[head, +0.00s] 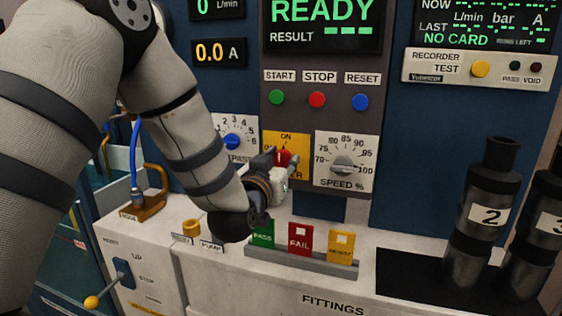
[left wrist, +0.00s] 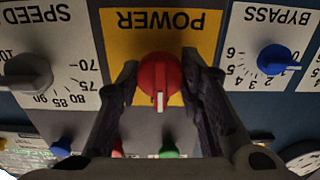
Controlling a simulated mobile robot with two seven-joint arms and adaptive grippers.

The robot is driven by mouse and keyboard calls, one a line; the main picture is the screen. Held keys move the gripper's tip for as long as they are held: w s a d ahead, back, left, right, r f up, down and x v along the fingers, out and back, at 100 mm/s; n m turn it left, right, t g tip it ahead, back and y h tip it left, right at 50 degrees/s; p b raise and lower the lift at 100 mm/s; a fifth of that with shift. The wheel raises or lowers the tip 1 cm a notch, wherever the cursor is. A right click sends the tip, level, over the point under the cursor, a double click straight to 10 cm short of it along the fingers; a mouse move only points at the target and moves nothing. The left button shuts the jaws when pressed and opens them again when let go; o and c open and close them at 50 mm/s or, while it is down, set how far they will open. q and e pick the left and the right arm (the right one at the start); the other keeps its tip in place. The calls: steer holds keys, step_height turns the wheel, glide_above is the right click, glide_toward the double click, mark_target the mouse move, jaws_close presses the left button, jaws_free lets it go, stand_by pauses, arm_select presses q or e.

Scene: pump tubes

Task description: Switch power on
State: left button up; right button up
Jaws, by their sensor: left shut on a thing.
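The red power knob (head: 283,158) sits on a yellow plate (head: 286,140) with ON at its top. My left gripper (head: 284,170) reaches it from the left and covers part of the plate. In the left wrist view, which is upside down, my left gripper's fingers (left wrist: 160,84) are shut on the red knob (left wrist: 158,70), one on each side. The knob's white pointer points down in that view, away from the POWER label and towards the plate's ON side. My right gripper is not in view.
The speed dial (head: 345,164) is close to the right of the plate, and the blue bypass knob (head: 232,142) to the left. START, STOP and RESET buttons (head: 317,99) are above. A card rack (head: 300,262) stands below. The display (head: 322,16) reads READY.

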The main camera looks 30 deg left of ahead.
arm_select(q)
steer(key=shift+r, duration=0.15)
stand_by(0.4)
steer(key=o, duration=1.2)
steer(key=shift+w, duration=0.1)
steer(key=v, duration=0.7)
steer(key=shift+s, duration=0.3)
